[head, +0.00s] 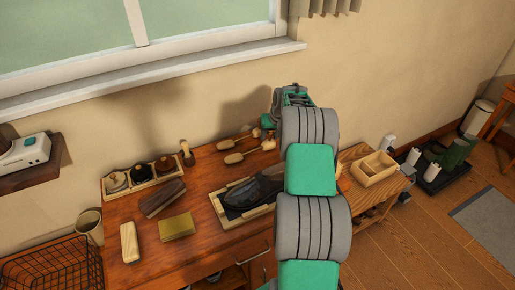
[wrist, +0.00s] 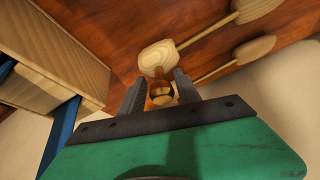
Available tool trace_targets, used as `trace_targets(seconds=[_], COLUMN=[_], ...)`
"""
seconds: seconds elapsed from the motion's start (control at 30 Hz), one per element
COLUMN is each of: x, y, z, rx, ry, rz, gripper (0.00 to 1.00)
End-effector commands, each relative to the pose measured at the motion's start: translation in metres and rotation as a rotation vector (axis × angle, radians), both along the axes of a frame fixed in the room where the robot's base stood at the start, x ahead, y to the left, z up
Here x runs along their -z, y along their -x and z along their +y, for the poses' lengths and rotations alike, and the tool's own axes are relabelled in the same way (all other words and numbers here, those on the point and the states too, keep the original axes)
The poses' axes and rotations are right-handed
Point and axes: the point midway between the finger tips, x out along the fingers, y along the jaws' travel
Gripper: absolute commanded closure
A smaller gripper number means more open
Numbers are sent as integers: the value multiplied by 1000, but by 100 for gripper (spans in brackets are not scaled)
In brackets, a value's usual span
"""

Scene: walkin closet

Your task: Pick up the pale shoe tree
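Two pale wooden shoe trees lie on the red-brown dresser top in the head view, one nearer the front (head: 234,158) and one behind it (head: 227,144). In the wrist view a pale rounded shoe tree end (wrist: 157,55) lies just beyond my fingertips, and other pale ends (wrist: 255,48) lie to the upper right. My gripper (wrist: 160,75) points down with its fingers apart. An amber, ringed knob-like thing (wrist: 160,92) shows between the fingers; I cannot tell what it belongs to or whether it touches them. In the head view my arm hides much of the gripper.
A tray with a dark shoe (head: 262,190) stands in front of the shoe trees. A tray of jars (head: 142,178), brushes and a knobbed tool (head: 187,153) are to the left. The wall and window sill (head: 150,75) are close behind.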

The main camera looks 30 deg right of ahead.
Motion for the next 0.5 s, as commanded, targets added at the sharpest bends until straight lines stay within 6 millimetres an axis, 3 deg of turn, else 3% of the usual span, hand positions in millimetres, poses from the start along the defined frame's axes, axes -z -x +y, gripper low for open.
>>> trace_targets(seconds=[0.33,0.5], x=[2,2], y=[1,1], z=[1,1], rx=[-1,-1], ry=[-2,-2], rz=[3,4], gripper=[99,100])
